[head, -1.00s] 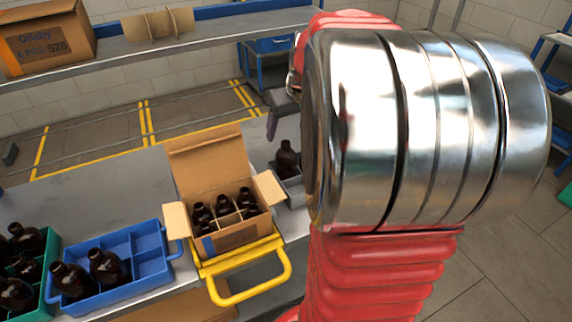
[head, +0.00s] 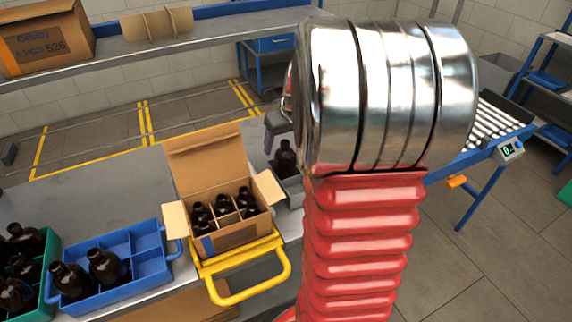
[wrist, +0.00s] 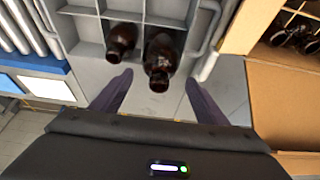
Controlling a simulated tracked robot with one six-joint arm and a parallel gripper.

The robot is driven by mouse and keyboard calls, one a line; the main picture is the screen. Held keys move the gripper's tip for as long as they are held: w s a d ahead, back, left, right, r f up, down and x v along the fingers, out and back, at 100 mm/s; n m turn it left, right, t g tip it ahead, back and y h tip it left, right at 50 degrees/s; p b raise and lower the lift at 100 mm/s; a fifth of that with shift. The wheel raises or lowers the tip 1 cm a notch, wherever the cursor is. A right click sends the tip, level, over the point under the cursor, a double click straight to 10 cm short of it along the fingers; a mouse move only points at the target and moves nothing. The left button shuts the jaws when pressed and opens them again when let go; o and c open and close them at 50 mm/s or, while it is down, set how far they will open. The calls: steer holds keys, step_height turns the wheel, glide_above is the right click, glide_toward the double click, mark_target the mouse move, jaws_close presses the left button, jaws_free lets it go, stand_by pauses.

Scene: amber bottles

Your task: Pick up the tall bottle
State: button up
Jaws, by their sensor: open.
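In the wrist view two dark amber bottles stand in the grey divided crate (wrist: 84,52). The right one (wrist: 160,58) looks larger and closer to the camera, so it seems the taller; the left one (wrist: 121,40) looks smaller. My gripper (wrist: 159,78) is open and empty, its two dark fingers apart. The larger bottle's neck appears between the fingertips, nearer the right one; I cannot tell the depth gap. In the head view one amber bottle (head: 285,158) shows in the grey crate (head: 292,190); my arm hides the rest of the crate and most of my gripper.
An open cardboard box (head: 232,238) with several amber bottles stands left of the grey crate, by a yellow handle (head: 284,275). A blue crate (head: 150,240) with two bottles and a green crate (head: 50,262) are further left. A roller conveyor (head: 490,128) is at right.

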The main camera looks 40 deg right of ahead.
steer(key=shift+x, duration=1.95)
steer(key=shift+s+d, duration=0.1)
steer(key=shift+s, duration=0.05)
steer(key=shift+c, duration=0.3)
steer(key=c, duration=1.5)
